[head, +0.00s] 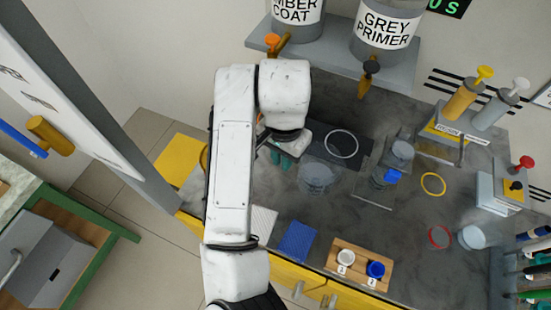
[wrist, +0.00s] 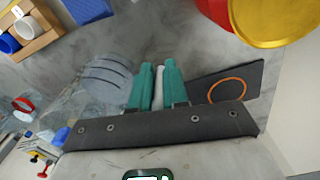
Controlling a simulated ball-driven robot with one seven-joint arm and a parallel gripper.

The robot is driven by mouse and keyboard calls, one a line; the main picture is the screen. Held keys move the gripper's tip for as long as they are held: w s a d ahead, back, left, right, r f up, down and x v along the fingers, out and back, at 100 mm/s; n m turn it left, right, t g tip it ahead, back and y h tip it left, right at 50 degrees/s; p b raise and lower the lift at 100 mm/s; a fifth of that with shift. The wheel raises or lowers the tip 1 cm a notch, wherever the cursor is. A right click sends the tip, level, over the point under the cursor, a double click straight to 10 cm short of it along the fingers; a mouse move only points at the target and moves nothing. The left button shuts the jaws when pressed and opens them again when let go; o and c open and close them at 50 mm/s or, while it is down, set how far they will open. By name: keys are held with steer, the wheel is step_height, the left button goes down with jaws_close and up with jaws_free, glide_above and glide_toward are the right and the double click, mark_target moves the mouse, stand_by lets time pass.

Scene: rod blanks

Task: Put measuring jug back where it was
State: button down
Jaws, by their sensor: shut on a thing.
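The measuring jug (head: 318,178) is clear and stands out faintly against the grey bench in the head view, just right of my gripper (head: 280,157). In the wrist view the jug (wrist: 98,84) shows graduation lines, left of the teal fingers. My gripper (wrist: 159,88) is shut on a pale upright strip that looks like the jug's handle. I cannot tell whether the jug's base touches the bench. A dark mat with a white circle (head: 342,145) lies behind and right of the jug. My arm hides part of the bench left of the gripper.
A dark plate with an orange ring (wrist: 227,90) and a red container with yellow top (wrist: 270,18) are near the fingers. A blue cloth (head: 296,241) and wooden cup tray (head: 345,283) line the front. Clear containers (head: 385,175) stand right. Hoppers (head: 387,30) overhang the back.

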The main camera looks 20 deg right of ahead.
steer(key=w+f, duration=0.5)
steer(key=shift+w+d+f+p, duration=0.1)
steer(key=shift+w+f+p, duration=0.15)
steer(key=shift+f+p, duration=0.1)
steer(key=shift+w+f+p, duration=0.15)
steer(key=shift+f+p, duration=0.2)
steer(key=shift+f, duration=1.4)
steer(key=shift+f, duration=0.1)
steer(key=c, duration=1.1)
jaws_free()
step_height(320, 180, up, 12)
steer(key=shift+r+b, duration=0.15)
steer(key=shift+b, duration=0.6)
